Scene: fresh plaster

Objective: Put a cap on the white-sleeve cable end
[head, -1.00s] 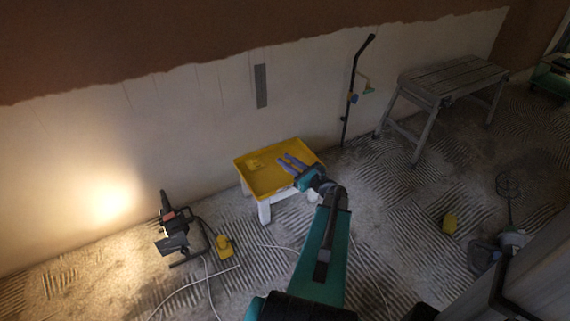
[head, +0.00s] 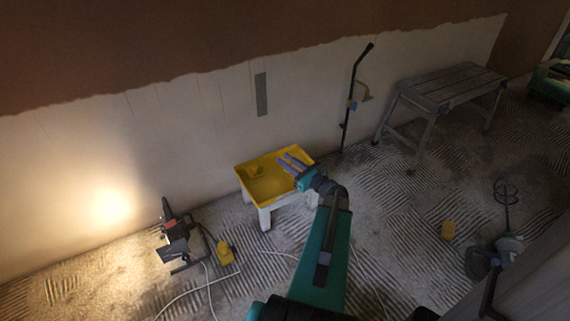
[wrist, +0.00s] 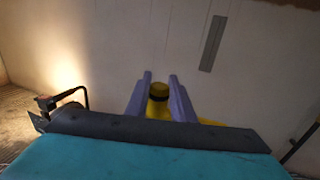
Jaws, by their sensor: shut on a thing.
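My gripper (head: 293,163) is in front of the wall, above the right part of a yellow tray in the head view. Its two purple-grey fingers also show in the wrist view (wrist: 160,93). They are shut on a yellow cap-like piece (wrist: 158,91) with a dark band. Several thin cable lines (head: 129,101) hang down the pale lower wall, faint in both views. I cannot tell which has the white sleeve. The held piece is apart from the lines I can make out.
The yellow tray (head: 243,172) rests on a white stool (head: 265,217) by the wall. A lit work lamp (head: 174,240) stands left, a grey trestle bench (head: 450,85) right. A grey strip (head: 261,94) is on the wall. White cable (head: 190,292) trails across the floor.

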